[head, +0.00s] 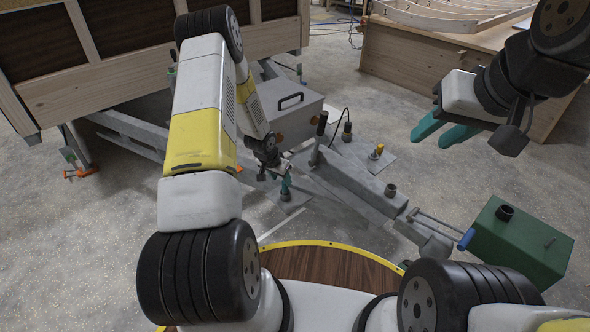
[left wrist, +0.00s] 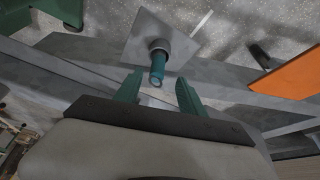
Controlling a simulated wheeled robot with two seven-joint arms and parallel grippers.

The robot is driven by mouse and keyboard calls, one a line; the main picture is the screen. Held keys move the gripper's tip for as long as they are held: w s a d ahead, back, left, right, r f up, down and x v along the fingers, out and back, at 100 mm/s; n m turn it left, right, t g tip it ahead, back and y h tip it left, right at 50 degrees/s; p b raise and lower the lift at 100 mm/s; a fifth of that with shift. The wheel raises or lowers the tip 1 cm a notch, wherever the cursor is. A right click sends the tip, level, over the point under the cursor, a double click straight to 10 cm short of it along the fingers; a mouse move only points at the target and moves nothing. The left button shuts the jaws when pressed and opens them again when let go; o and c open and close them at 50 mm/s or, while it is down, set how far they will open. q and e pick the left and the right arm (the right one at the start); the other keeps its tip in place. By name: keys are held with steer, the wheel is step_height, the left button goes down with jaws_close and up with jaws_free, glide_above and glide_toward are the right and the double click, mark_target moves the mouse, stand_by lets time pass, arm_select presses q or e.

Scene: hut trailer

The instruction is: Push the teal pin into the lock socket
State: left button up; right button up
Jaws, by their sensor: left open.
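The teal pin (left wrist: 157,68) stands in a dark round collar, the lock socket (left wrist: 160,46), on a grey square plate (left wrist: 139,37) in the left wrist view. How deep it sits is hard to tell. My left gripper (left wrist: 157,92) is open, its two green fingers to either side of the pin's near end, with no clear contact. In the head view my left gripper (head: 277,176) is low over the same plate (head: 291,199), mostly hiding pin and socket. My right gripper (head: 438,130) is open and empty, raised at the right.
A grey drawbar (head: 355,180) runs beside the plate, with a grey box (head: 287,108) behind. A green box (head: 520,242) stands at the right. A wooden workbench (head: 420,62) is behind; grey floor is free at the left.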

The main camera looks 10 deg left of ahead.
mark_target(285, 189)
arm_select(q)
steer(key=x, duration=0.5)
steer(key=shift+d+f, duration=0.25)
steer(key=shift+f, duration=0.05)
jaws_close()
